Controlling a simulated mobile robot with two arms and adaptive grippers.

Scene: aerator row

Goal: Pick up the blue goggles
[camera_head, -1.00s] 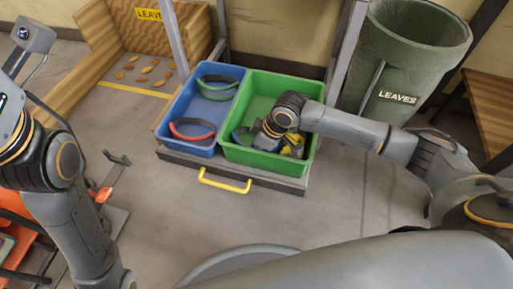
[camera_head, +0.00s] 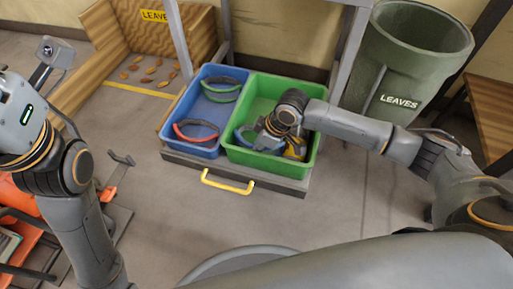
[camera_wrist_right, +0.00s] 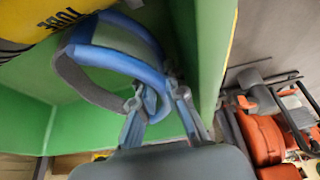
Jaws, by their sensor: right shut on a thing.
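The blue goggles (camera_head: 243,137) are at the left side of the green bin (camera_head: 268,88) in the head view. In the right wrist view the blue goggles (camera_wrist_right: 120,63) show a blue frame and a grey strap. My right gripper (camera_wrist_right: 155,90) is shut on the near right edge of the blue frame. In the head view my right gripper (camera_head: 265,138) points down into the green bin, and its wrist hides part of the goggles. Whether the goggles touch the bin floor I cannot tell.
A blue bin (camera_head: 205,108) left of the green one holds red goggles (camera_head: 196,134) and green goggles (camera_head: 221,96). A yellow item (camera_head: 296,147) lies in the green bin. A yellow handle (camera_head: 228,187) is in front. A leaves barrel (camera_head: 405,70) stands at right.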

